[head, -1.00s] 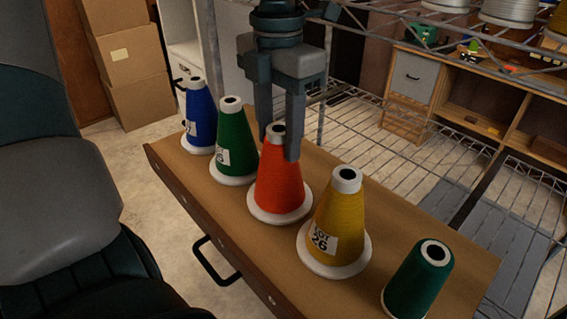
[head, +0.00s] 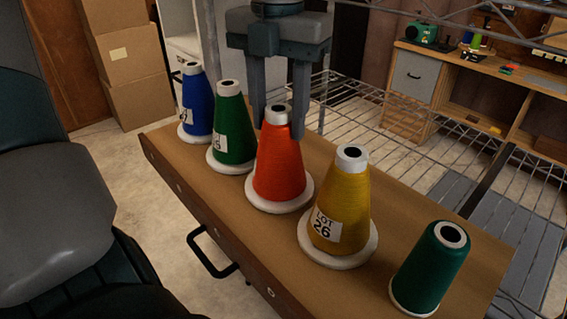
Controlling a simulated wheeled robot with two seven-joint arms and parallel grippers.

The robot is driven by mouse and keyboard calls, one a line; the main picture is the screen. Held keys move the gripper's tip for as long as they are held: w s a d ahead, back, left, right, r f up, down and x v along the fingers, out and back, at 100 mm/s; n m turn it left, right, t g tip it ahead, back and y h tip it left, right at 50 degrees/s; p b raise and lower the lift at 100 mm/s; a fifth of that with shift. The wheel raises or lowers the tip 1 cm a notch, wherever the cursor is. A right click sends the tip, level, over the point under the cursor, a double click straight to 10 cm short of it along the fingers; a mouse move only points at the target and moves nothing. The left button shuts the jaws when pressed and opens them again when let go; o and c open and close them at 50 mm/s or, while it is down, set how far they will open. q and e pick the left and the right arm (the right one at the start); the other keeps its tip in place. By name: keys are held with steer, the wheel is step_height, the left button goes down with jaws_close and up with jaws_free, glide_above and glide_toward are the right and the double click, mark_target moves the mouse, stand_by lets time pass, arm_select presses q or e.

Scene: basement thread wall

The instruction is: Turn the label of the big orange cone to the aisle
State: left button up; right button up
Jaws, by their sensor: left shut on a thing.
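The big orange cone (head: 279,172) stands upright on its white round base on the brown tabletop, in the middle of the row. Its visible side is plain orange thread; no label shows on it. My left gripper (head: 280,122) comes down from above and is shut on the cone's narrow top, one finger on each side. The cone's white tip with its dark hole shows between the fingers. My right gripper is not in view.
A green cone (head: 233,135) and a blue cone (head: 197,105) stand to the left. A yellow cone (head: 344,205) with a "LOT 26" label and a dark green cone (head: 430,268) stand to the right. Wire shelving (head: 385,140) lies behind the table.

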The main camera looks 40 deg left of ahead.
arm_select(q)
steer(key=shift+f+n+b, duration=0.1)
steer(key=shift+n+b, duration=1.05)
steer(key=shift+n, duration=0.05)
steer(key=shift+n+b, duration=0.5)
steer(key=shift+n, duration=0.2)
steer(key=shift+n+b, duration=0.85)
steer(key=shift+n, duration=0.25)
steer(key=shift+n+b, duration=0.7)
steer(key=shift+n, duration=0.5)
steer(key=shift+n+b, duration=0.4)
steer(key=shift+n, duration=1.2)
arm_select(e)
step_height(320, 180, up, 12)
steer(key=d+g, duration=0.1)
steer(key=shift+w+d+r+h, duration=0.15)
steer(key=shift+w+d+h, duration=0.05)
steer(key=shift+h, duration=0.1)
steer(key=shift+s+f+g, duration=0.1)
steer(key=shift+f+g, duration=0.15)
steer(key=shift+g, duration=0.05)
arm_select(q)
steer(key=shift+f+b, duration=0.1)
steer(key=shift+b, duration=0.2)
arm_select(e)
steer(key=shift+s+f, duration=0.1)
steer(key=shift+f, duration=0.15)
